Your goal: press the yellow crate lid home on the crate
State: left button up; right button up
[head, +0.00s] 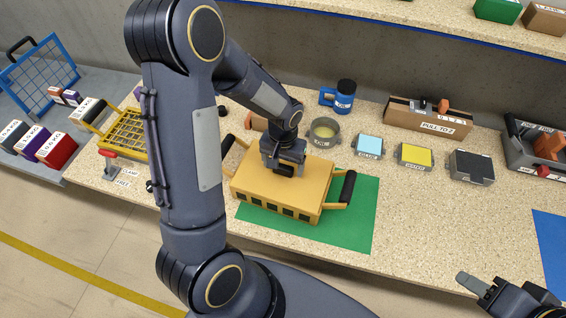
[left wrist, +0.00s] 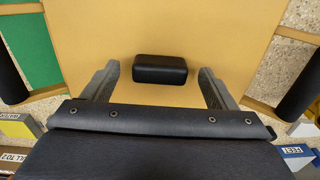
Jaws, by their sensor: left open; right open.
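The yellow crate (head: 272,204) stands on a green mat, with a black grip on each side. Its yellow lid (head: 315,183) covers the top; I cannot tell whether it sits fully flush. A black block-shaped knob (left wrist: 160,69) stands on the lid. My left gripper (head: 284,167) is at the middle of the lid, pointing down. In the left wrist view its open fingers are on either side of the knob, with a gap at each side. My right gripper (head: 480,288) is open and empty at the lower right, away from the crate, partly cut off.
The green mat (head: 350,218) has bare room right of the crate. A yellow wire basket (head: 124,132) is at left. The right tabletop is mostly clear.

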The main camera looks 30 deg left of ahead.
pick_arm(q)
jog(key=shift+r, duration=0.15)
notch_tip(320, 180, up, 6)
jog(key=shift+r, duration=0.8)
jog(key=shift+r, duration=0.15)
jog(key=s+d+r+t+h, duration=0.2)
jog(key=s+r, duration=0.3)
jog(key=s, duration=0.3)
jog(key=s+d+r+t+h, duration=0.1)
jog(key=s+d+r+t, duration=0.1)
jog(key=s+r, duration=0.3)
jog(key=s+t, duration=0.1)
jog(key=s, duration=0.2)
jog(key=shift+s+r+t+h, duration=0.3)
jog(key=shift+s+r+h, duration=0.1)
dwell(0.5)
